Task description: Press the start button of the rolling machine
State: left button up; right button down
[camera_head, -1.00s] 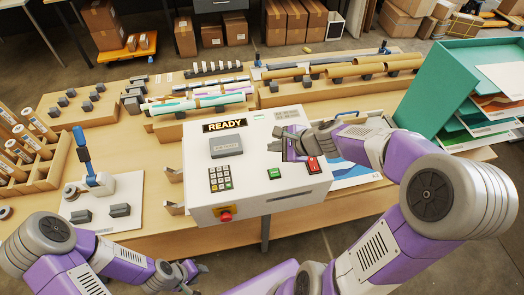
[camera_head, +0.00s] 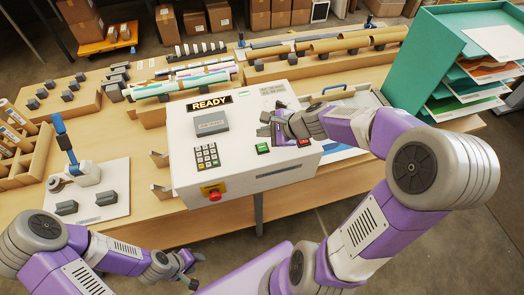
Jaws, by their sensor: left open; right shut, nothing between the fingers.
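The rolling machine (camera_head: 230,170) is a white box on the wooden table, with a sign (camera_head: 209,103) reading READY. My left gripper (camera_head: 196,270) is open and empty, low in front of the table.
Rolled tubes (camera_head: 355,40) lie on racks behind the machine. A teal shelf (camera_head: 440,60) with sheets stands at the right. A small white stand with a blue lever (camera_head: 63,140) is at the left. Metal brackets (camera_head: 160,190) stick out from the machine's left side.

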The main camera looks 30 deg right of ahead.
aim_at(265, 149)
jog(key=shift+f+b, duration=1.45)
jog(key=shift+f, duration=0.5)
jog(key=shift+s, duration=0.1)
dwell(0.4)
jog(key=shift+f+b, duration=0.4)
jog(key=shift+b, duration=0.05)
